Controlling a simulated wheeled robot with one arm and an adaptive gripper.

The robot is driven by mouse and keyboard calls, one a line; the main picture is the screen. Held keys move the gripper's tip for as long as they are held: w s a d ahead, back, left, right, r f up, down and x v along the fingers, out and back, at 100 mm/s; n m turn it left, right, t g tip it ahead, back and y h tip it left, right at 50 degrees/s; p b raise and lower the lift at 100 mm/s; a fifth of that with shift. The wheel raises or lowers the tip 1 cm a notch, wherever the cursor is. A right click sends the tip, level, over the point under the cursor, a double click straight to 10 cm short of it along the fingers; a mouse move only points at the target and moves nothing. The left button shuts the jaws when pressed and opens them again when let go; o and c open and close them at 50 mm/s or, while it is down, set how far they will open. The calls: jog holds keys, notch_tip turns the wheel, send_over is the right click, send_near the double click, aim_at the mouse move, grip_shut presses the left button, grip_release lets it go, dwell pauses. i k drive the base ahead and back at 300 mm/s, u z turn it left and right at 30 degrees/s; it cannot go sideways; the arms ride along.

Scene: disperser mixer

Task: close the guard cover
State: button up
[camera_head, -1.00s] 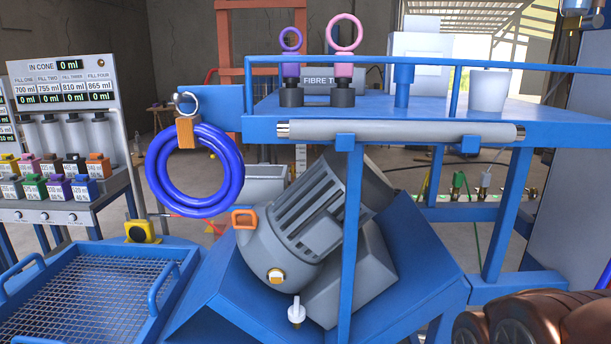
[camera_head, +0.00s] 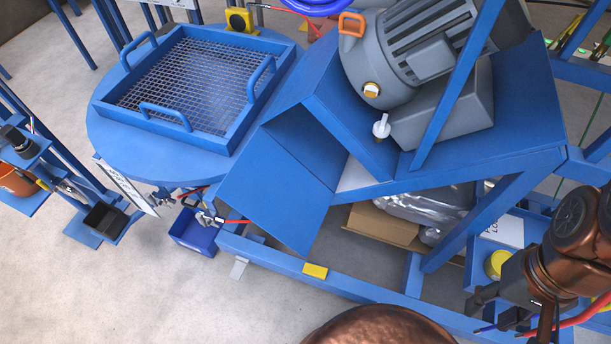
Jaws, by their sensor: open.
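A flat blue panel (camera_head: 270,195), which looks like the guard cover, slopes down from the front of the blue sloping housing (camera_head: 480,150). Above the panel the housing shows a shaded opening. The grey motor (camera_head: 420,55) with its orange handle (camera_head: 351,25) sits on top of the housing. Part of my bronze arm hides the lower right corner.
A round blue table with a mesh tray (camera_head: 190,85) stands left of the housing. The blue lower frame carries a yellow block (camera_head: 315,271), and a cardboard box (camera_head: 382,223) lies inside it. A small blue bin (camera_head: 195,230) hangs below the table. The floor at the lower left is clear.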

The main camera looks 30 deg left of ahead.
aim_at(266, 185)
jog(key=z, duration=2.4)
jog(key=k, duration=2.45)
jog(key=u, duration=1.6)
